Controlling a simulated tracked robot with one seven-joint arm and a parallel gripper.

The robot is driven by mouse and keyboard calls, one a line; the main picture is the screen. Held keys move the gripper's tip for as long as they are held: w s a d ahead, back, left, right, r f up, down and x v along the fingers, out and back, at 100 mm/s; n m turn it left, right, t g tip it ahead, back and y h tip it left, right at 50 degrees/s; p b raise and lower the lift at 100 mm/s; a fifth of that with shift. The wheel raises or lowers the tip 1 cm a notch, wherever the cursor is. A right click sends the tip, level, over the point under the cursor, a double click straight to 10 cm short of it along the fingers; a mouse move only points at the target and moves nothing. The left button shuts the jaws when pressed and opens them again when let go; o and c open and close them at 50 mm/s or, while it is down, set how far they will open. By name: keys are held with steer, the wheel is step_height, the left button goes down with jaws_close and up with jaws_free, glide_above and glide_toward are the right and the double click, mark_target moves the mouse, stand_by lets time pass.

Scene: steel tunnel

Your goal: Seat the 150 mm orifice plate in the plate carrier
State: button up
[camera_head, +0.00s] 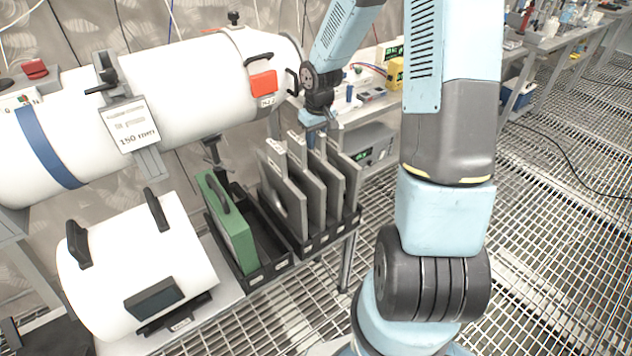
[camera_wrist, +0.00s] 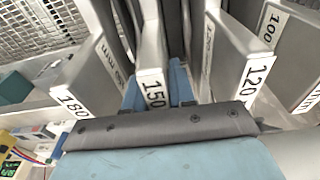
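The 150 mm orifice plate (camera_wrist: 153,88) is a grey plate with a "150" label on its tab. It stands upright among other plates in the black rack. My gripper (camera_wrist: 157,92) straddles this tab, one blue finger on each side; I cannot tell whether the fingers press on it. In the head view my gripper (camera_head: 316,119) hangs over the rear of the plate row, its tips partly hidden. A white pipe (camera_head: 190,90) on the left carries a sign (camera_head: 130,126) reading "150 mm". I cannot make out for certain which part is the plate carrier.
Grey plates labelled 180 (camera_wrist: 80,85) and 120 (camera_wrist: 245,75) stand close on either side. A white half-cylinder cover (camera_head: 125,255) lies at front left. Benches line the back right.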

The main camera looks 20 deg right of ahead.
jaws_close()
stand_by(0.9)
